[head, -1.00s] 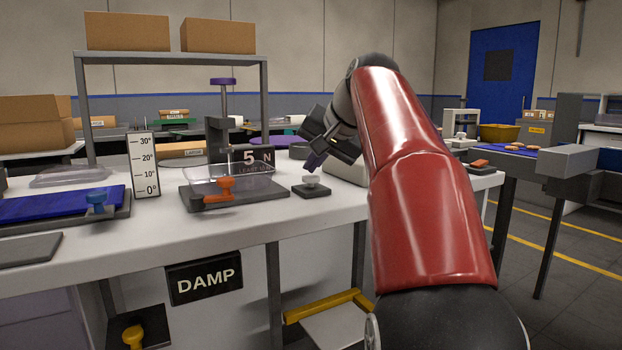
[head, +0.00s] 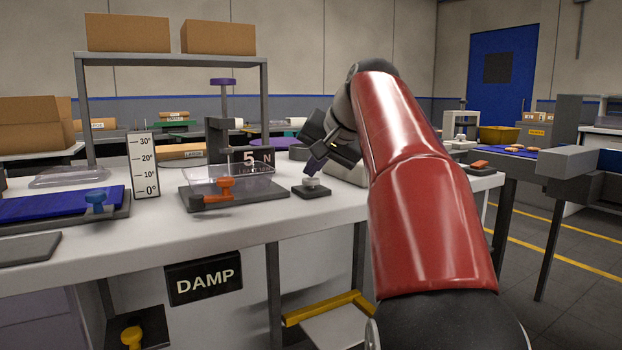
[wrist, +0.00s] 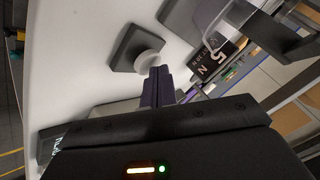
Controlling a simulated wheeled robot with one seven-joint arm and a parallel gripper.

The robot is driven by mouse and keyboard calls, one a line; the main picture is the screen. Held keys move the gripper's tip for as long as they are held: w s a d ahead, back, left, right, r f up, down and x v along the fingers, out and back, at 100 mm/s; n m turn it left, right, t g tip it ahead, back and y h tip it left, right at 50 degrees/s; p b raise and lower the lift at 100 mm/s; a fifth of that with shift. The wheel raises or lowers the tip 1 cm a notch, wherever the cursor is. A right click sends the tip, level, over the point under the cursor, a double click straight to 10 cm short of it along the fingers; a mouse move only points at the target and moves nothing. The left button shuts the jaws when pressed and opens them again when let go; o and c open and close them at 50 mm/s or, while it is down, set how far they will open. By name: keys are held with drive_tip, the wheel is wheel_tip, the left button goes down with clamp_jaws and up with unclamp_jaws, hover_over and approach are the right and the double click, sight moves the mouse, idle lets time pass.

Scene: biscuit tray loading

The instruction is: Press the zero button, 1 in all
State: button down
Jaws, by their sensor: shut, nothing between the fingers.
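The zero button is a round white cap (head: 312,183) on a small dark square base, on the white bench. It also shows in the wrist view (wrist: 148,60). My gripper (head: 311,171) is shut and empty, its purple fingertips angled down at the top of the cap. In the wrist view the fingertips (wrist: 158,73) overlap the cap's near edge. I cannot tell whether they touch it or hang just above it. A display (head: 257,157) reading 5 N stands behind the clear tray.
A clear tray (head: 257,180) on a dark plate with an orange knob (head: 226,183) sits left of the button. A grey post with a purple top (head: 223,82) rises behind. A white angle scale (head: 145,165) stands further left. Bare bench lies in front.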

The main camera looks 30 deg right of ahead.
sight(314, 180)
drive_tip(key=shift+f, duration=0.25)
drive_tip(key=shift+r, duration=0.1)
idle(0.3)
drive_tip(key=shift+r+p, duration=1)
wheel_tip(314, 180, up, 5)
drive_tip(key=p, duration=0.5)
idle(0.5)
